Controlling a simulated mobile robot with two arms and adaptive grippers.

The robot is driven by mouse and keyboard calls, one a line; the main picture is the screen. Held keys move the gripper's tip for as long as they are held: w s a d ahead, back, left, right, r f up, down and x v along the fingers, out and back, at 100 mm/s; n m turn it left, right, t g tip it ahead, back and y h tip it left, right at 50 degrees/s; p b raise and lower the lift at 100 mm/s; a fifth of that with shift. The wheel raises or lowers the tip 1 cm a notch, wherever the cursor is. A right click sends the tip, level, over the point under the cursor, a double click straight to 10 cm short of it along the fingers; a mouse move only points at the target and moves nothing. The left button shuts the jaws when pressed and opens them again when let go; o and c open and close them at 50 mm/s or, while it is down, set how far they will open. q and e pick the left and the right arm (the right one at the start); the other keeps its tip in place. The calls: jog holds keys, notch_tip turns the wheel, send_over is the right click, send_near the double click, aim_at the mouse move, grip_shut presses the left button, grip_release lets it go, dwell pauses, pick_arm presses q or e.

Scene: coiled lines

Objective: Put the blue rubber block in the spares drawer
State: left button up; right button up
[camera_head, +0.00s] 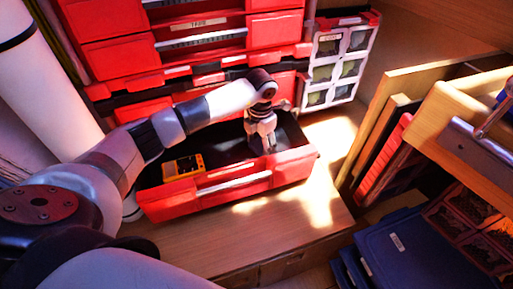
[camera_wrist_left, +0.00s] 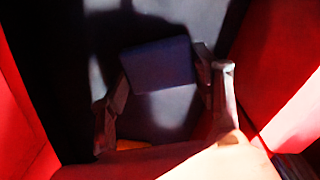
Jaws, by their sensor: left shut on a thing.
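The blue rubber block (camera_wrist_left: 158,64) shows dark blue in the left wrist view, between the two fingers of my left gripper (camera_wrist_left: 163,88). The gripper is shut on it. In the head view my left gripper (camera_head: 267,147) points down inside the right part of an open red drawer (camera_head: 228,187) with a dark interior. I cannot make out the block there, nor tell whether it touches the drawer floor. No label on this drawer is legible, so I cannot tell if it is the spares drawer. My right gripper is not in view.
A yellow device (camera_head: 183,167) lies in the drawer's left part. Shut red drawers (camera_head: 120,55) rise behind. A white-framed organiser (camera_head: 338,62) stands at back right. Wooden boards (camera_head: 378,125) and a blue case (camera_head: 405,250) are to the right. The wooden top (camera_head: 245,225) before the drawer is clear.

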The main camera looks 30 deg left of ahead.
aim_at(259, 146)
pick_arm(q)
notch_tip(259, 146, down, 3)
jog(key=shift+r, duration=0.2)
jog(key=shift+f, duration=0.1)
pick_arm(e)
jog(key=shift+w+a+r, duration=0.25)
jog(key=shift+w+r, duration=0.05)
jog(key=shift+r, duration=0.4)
pick_arm(q)
jog(key=shift+s+f, duration=0.1)
jog(key=shift+f+b, duration=0.1)
jog(key=shift+b, duration=0.2)
jog(key=o, duration=0.9)
jog(key=shift+o, duration=1.3)
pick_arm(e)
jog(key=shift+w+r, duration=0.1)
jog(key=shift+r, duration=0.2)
